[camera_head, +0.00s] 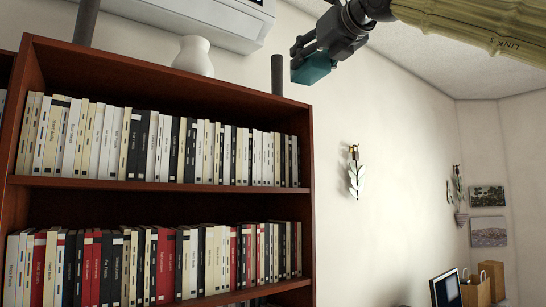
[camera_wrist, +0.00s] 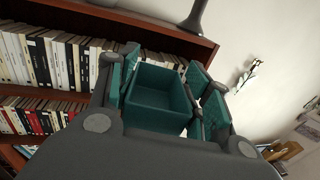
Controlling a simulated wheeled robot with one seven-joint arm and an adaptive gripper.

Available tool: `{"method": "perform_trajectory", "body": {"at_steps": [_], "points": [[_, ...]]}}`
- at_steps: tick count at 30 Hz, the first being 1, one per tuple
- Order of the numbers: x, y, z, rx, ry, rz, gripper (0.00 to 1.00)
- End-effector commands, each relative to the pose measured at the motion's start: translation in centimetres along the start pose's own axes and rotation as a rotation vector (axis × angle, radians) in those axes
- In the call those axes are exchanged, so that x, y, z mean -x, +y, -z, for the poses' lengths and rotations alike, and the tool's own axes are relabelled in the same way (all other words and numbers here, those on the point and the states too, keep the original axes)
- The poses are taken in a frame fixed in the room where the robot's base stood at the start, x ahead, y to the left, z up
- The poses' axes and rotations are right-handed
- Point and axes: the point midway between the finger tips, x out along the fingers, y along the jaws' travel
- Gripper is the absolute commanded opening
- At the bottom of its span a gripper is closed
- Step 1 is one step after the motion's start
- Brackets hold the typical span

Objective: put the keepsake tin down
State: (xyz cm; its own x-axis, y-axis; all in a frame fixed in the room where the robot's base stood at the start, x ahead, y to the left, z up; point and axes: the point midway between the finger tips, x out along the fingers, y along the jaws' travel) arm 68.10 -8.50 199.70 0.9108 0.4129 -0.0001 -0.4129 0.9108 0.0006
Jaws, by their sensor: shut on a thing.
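The keepsake tin (camera_head: 313,68) is a small teal box. In the head view it is at the upper middle, at the end of my gripper (camera_head: 303,52), in the air to the right of the bookcase top. The tin also shows in the wrist view (camera_wrist: 157,96), between the fingers of my gripper (camera_wrist: 165,85), which are shut on it. The fingers hide parts of its sides, and their inner faces look teal too. Its underside does not show clearly.
A reddish-brown bookcase (camera_head: 165,88) full of books fills the left. On its top stand a white vase (camera_head: 194,57) and a dark cylinder (camera_head: 277,75). An air conditioner (camera_head: 190,18) hangs above. A leaf-shaped wall ornament (camera_head: 355,172) hangs to the right.

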Motion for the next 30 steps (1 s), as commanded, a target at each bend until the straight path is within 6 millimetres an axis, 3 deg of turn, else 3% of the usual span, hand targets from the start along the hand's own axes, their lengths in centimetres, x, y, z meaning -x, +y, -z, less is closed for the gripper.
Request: {"method": "perform_trajectory", "body": {"at_steps": [1,6,12,17,30], "points": [[-1.5,-1.2,2.0,0.0,0.004,0.026,0.23],[-6.2,-4.9,8.3,0.0,0.011,0.116,0.23],[-10.2,-8.7,15.5,-0.001,0.012,0.221,0.23],[-12.6,-11.7,21.4,-0.001,0.01,0.306,0.23],[-17.6,-18.6,39.4,-0.001,0.012,0.521,0.23]]}}
